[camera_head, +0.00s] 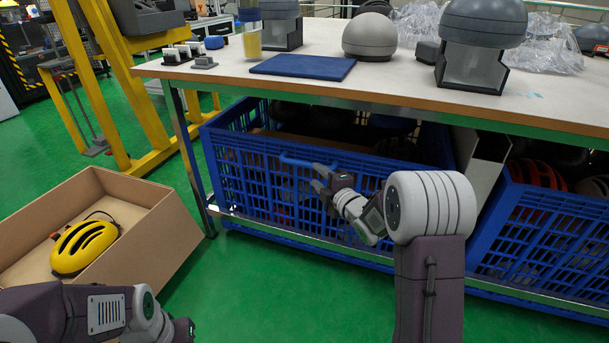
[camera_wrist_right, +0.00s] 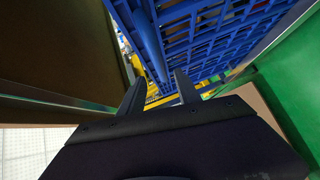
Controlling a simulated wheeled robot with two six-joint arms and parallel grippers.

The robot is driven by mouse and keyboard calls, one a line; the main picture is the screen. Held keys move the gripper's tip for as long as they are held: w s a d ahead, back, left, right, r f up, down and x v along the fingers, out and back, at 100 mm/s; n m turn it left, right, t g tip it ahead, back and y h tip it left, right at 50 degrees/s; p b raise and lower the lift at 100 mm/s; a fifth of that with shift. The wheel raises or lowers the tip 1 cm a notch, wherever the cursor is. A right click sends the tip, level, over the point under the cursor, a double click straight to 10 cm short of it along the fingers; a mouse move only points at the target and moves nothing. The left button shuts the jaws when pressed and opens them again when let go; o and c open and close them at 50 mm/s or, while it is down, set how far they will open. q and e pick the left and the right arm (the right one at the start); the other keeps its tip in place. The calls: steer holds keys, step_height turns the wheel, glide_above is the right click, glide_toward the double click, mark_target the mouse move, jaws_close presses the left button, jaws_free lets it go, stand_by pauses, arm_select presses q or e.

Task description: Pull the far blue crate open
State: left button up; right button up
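The far blue crate (camera_head: 255,180) stands under the table on the left, with dark items inside. Its blue handle (camera_head: 295,161) sticks out near the top of its front wall. My right gripper (camera_head: 318,178) is at the handle, its fingers pointing at the crate front. In the right wrist view the two fingers (camera_wrist_right: 160,80) are apart, and the blue handle bar (camera_wrist_right: 148,45) runs down toward the gap between them. I cannot tell whether they touch it. My left gripper (camera_head: 182,330) is low at the bottom left; its fingers do not show clearly.
A second blue crate (camera_head: 545,235) stands to the right with helmets inside. The table (camera_head: 390,84) above carries helmets, a blue mat and plastic wrap. A metal rail (camera_head: 300,240) runs low before the crates. A cardboard box (camera_head: 165,235) with a yellow helmet is left. Green floor between is clear.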

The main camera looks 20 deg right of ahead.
mark_target(307, 167)
steer(key=p+x, duration=0.6)
steer(key=shift+w+a+r, duration=0.1)
steer(key=shift+w+r, duration=0.25)
steer(key=shift+w+a+f+b, duration=0.1)
steer(key=shift+w+f+b, duration=0.5)
steer(key=shift+b, duration=0.2)
steer(key=shift+w+a+r, duration=0.1)
steer(key=shift+w, duration=0.4)
jaws_close()
